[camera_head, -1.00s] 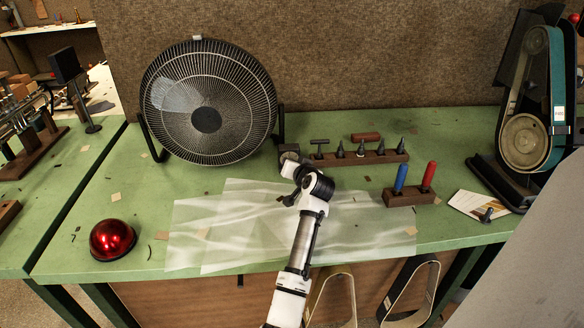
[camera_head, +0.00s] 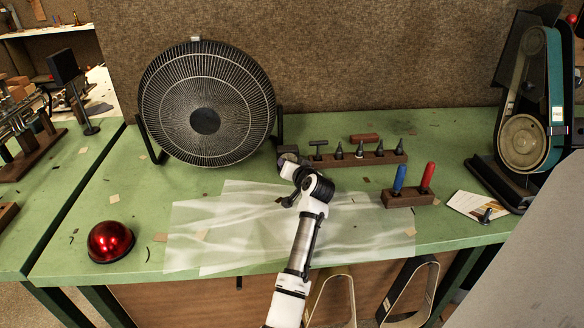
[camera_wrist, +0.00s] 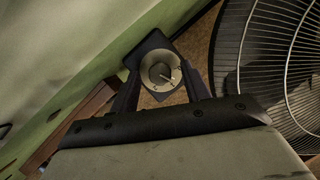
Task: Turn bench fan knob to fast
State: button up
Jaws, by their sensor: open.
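The bench fan (camera_head: 205,121), a round black wire grille on a stand, is at the back left of the green bench in the head view. A small dark control box (camera_head: 288,149) stands at its lower right. In the wrist view, the box carries a round pale dial with the fan knob (camera_wrist: 161,73) at its centre. My gripper (camera_wrist: 161,88) is open, its two dark fingers on either side of the dial. I cannot tell whether they touch the knob. The fan's grille also shows at the right of the wrist view (camera_wrist: 280,65). Speed markings are too small to read.
A wooden block with dark tips (camera_head: 372,158) is right of the control box. Another block (camera_head: 408,196) holds blue and red handles. Translucent sheets (camera_head: 240,235) lie under my arm, and a red dome (camera_head: 110,241) is at front left. A belt sander (camera_head: 530,110) stands at right.

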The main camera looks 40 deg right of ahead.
jog(key=shift+s, duration=0.15)
jog(key=b+v, duration=0.3)
jog(key=v, duration=1)
jog(key=shift+s+a+r+b, duration=0.1)
jog(key=shift+s+b, duration=0.15)
jog(key=shift+b, duration=0.1)
